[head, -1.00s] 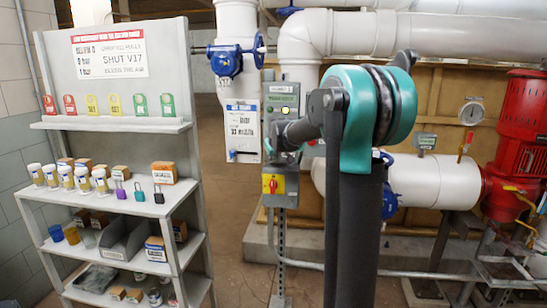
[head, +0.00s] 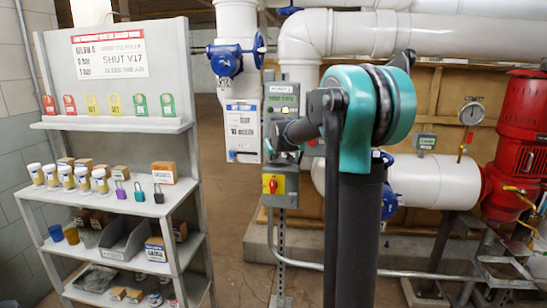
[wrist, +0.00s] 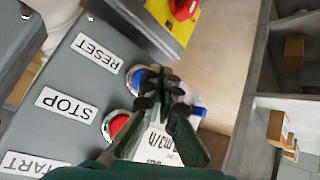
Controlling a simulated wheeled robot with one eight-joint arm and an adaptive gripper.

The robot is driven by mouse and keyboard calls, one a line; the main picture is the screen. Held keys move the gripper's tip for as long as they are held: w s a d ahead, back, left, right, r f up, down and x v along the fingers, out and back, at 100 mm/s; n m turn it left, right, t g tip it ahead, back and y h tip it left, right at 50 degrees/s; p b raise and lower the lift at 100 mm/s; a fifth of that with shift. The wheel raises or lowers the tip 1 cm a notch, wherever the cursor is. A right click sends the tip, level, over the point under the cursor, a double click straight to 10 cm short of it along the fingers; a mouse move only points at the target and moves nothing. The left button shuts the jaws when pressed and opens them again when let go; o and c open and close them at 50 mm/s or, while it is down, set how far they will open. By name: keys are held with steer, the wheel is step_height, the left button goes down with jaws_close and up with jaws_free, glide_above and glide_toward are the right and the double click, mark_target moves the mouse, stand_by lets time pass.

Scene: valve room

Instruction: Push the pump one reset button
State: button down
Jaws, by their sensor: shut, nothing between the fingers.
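The grey pump control box (head: 281,100) stands on a post left of my arm in the head view. In the wrist view its face (wrist: 60,75) carries RESET (wrist: 96,52), STOP (wrist: 66,105) and partly cut-off START labels. A blue button (wrist: 136,78) sits by the RESET label, partly covered by my fingers. A red button (wrist: 117,124) sits by STOP. My gripper (wrist: 164,82) is shut and empty, its fingertips at the right edge of the blue button in the picture. I cannot tell whether they touch it. In the head view my arm and wrist hide the fingertips.
A yellow box with a red rotary switch (head: 273,184) hangs below the control box. A shelf rack (head: 110,125) with tags, padlocks and bins stands at left. White pipes (head: 400,35), a blue valve (head: 224,60) and a red pump (head: 510,150) lie behind. Floor between rack and post is clear.

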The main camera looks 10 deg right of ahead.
steer(key=shift+w+d, duration=0.1)
steer(key=shift+w, duration=0.25)
steer(key=shift+w+d, duration=0.15)
steer(key=shift+w, duration=0.25)
stand_by(0.8)
steer(key=shift+s, duration=0.1)
steer(key=shift+s+a, duration=0.25)
steer(key=shift+s, duration=0.5)
steer(key=shift+s+a, duration=0.25)
steer(key=shift+s, duration=0.55)
steer(key=shift+s+a, duration=0.3)
steer(key=shift+s, duration=0.45)
steer(key=shift+s+a, duration=0.25)
steer(key=shift+s, duration=0.55)
steer(key=s+d+f+m+g, duration=0.1)
steer(key=s+f, duration=0.7)
steer(key=s, duration=0.5)
steer(key=s+d+f+m+g, duration=0.1)
steer(key=s+d+f+g, duration=0.1)
steer(key=s+f, duration=0.6)
steer(key=s+d+f+m+g, duration=0.1)
steer(key=s+f, duration=0.7)
steer(key=s, duration=1)
steer(key=shift+s+d+m+g, duration=0.2)
steer(key=shift+s+m+g, duration=0.15)
steer(key=shift+g, duration=0.25)
